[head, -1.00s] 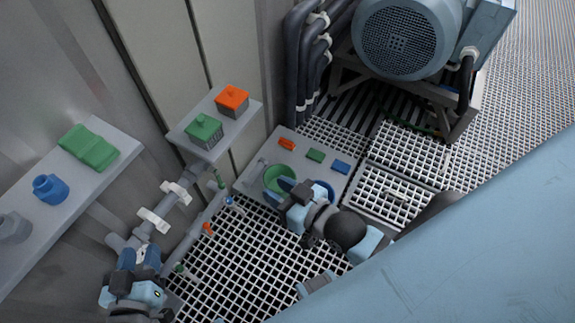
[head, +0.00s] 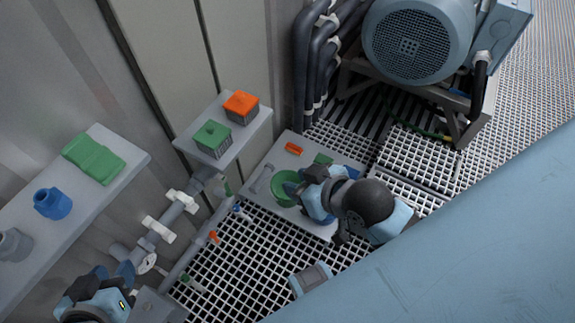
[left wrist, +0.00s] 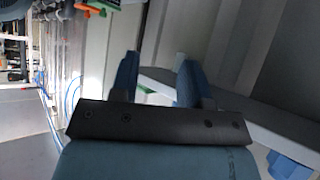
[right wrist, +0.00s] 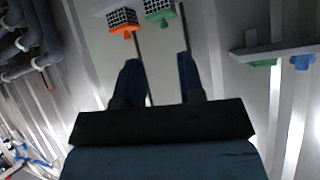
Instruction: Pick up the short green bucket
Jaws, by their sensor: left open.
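The short green bucket (head: 282,194) stands on the low grey platform in the head view. It is round and open-topped, and its right side is partly covered by my right gripper (head: 291,187). The right fingers are at the bucket's right rim in this view; I cannot tell whether they touch it. In the right wrist view my right gripper (right wrist: 158,75) has its fingers apart, with no bucket visible between them. My left gripper (head: 113,271) is at the lower left, away from the bucket, near the grey pipe. In the left wrist view its fingers (left wrist: 157,78) are apart and empty.
A small shelf (head: 240,150) above the platform (head: 262,170) holds a green basket (head: 212,139) and an orange basket (head: 241,107). A left shelf (head: 124,148) holds a green box (head: 94,158) and a blue jar (head: 53,203). White-valved pipes (head: 173,219) run between them. A motor (head: 418,40) stands behind.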

